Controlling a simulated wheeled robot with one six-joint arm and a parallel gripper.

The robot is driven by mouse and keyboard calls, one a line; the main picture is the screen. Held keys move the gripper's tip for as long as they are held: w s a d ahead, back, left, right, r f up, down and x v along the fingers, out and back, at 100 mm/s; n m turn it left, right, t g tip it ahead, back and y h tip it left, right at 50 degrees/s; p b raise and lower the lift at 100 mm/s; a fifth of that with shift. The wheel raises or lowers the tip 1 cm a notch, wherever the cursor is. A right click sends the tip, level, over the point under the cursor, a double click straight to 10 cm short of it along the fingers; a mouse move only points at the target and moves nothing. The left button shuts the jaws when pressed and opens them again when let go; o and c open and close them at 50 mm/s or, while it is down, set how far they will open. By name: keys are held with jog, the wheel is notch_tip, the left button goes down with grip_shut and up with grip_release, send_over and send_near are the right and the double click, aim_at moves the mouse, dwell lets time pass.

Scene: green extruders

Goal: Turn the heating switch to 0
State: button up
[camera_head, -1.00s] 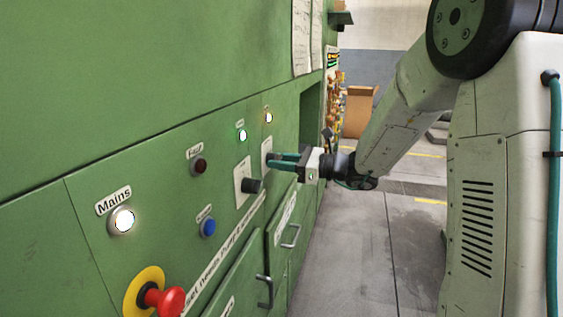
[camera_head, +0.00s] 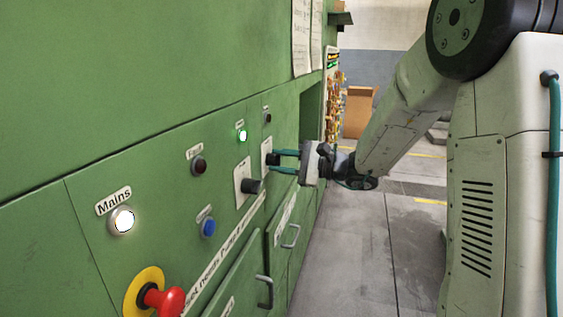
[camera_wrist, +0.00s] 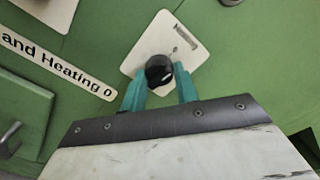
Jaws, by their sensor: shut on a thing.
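The heating switch is a black rotary knob (camera_head: 271,159) on a white plate (camera_head: 266,146), the farther of two such switches on the green panel. In the wrist view the knob (camera_wrist: 158,71) sits between the two teal fingers, and its plate (camera_wrist: 160,35) looks tilted. A small light mark shows on the knob; I cannot read its position for sure. My gripper (camera_head: 279,160) is shut on the knob, with one finger on each side. It also shows in the wrist view (camera_wrist: 161,77). The small lamp (camera_head: 267,117) above this switch is dark.
A second black switch (camera_head: 251,186) sits just nearer, under a lit green lamp (camera_head: 242,135). Nearer still are a dark red lamp (camera_head: 199,165), a blue button (camera_head: 208,227), the lit Mains lamp (camera_head: 122,220) and a red emergency button (camera_head: 166,300). Drawer handles (camera_head: 290,237) stick out below.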

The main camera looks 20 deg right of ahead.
jog(key=shift+n, duration=0.6)
jog(key=shift+f, duration=0.1)
jog(key=o, duration=1)
jog(key=shift+c, duration=0.2)
jog(key=v, duration=0.8)
